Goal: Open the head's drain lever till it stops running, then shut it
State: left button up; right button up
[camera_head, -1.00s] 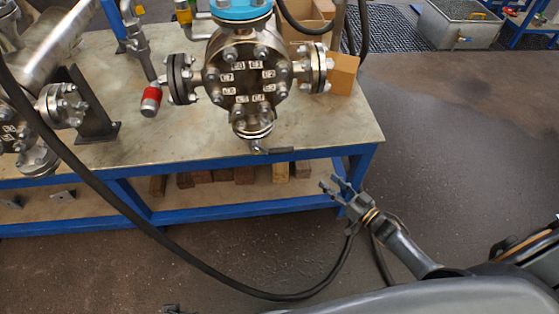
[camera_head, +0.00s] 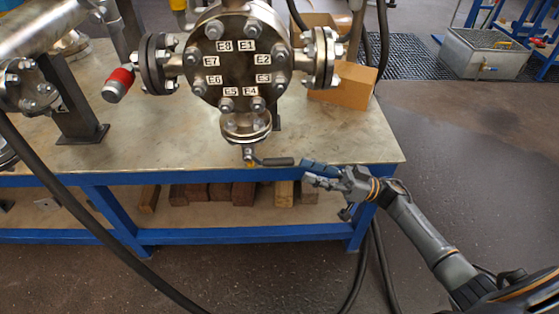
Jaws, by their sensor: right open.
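The drain lever (camera_head: 274,162) has a dark grip and sticks out to the right from a small valve (camera_head: 250,158) under the head's bottom flange (camera_head: 246,126). My right gripper (camera_head: 306,174) is open and empty. Its fingertips point left, just right of the lever's free end and slightly lower in the picture; they look apart from it. No running liquid can be made out at the valve. My left gripper is not in view.
The metal bench top (camera_head: 340,140) has a blue frame edge just behind my right gripper. A cardboard box (camera_head: 345,86) stands at its right. A red-capped fitting (camera_head: 118,84) is left of the head. A black hose (camera_head: 85,215) crosses the left front. Wooden blocks (camera_head: 220,193) lie on the lower shelf.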

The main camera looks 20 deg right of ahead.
aim_at(279, 162)
jog(key=x, duration=0.8)
jog(key=shift+w+a, duration=0.1)
jog(key=shift+a, duration=0.05)
grip_shut()
